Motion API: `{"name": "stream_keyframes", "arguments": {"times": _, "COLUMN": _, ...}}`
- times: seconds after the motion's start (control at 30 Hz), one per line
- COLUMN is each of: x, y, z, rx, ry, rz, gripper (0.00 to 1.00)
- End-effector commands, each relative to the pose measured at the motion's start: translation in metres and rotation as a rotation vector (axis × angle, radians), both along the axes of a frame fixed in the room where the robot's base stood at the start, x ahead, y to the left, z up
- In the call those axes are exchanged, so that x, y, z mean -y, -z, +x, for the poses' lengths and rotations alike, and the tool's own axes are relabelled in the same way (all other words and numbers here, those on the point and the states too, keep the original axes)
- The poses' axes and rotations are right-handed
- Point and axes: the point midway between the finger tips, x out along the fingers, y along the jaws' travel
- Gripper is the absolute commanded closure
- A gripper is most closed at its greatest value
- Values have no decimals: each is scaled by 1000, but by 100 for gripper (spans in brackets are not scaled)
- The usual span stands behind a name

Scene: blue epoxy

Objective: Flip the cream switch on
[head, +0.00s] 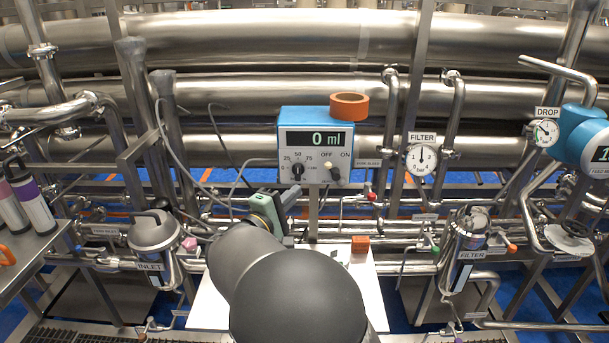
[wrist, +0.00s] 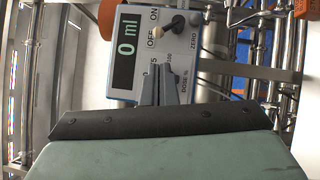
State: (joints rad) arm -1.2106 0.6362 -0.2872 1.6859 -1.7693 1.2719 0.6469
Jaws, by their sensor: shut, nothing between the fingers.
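The cream switch (head: 328,167) is on the front of a blue-cased dosing box (head: 287,125), between its OFF and ON labels. Its tip leans toward OFF. The switch also shows in the wrist view (wrist: 157,32), turned sideways, its tip by the OFF label. The box's display reads 0 ml. My gripper (wrist: 160,68) is shut and empty, its fingertips in front of the box's lower face, apart from the switch in the picture. The fingers cover most of the dose dial in the wrist view; the dial (head: 297,170) shows in the head view. Whether the fingers touch the face is unclear.
An orange tape roll (head: 349,106) lies on top of the box. A small orange block (head: 360,244) sits on the white table (head: 378,284) below. Pipes surround the box, with a FILTER gauge (head: 421,158) to its right. Space directly in front of the switch looks clear.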

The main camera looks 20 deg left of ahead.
Motion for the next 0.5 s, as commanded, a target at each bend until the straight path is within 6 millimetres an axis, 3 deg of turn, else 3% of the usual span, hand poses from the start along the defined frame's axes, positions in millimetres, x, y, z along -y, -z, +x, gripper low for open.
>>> {"name": "stream_keyframes", "arguments": {"times": 0.37, "x": -4, "y": -1, "z": 0, "rx": 8, "ry": -8, "rz": -3, "gripper": 100}}
{"name": "stream_keyframes", "arguments": {"times": 0.5, "x": -2, "y": -3, "z": 8, "rx": 8, "ry": -8, "rz": -3, "gripper": 100}}
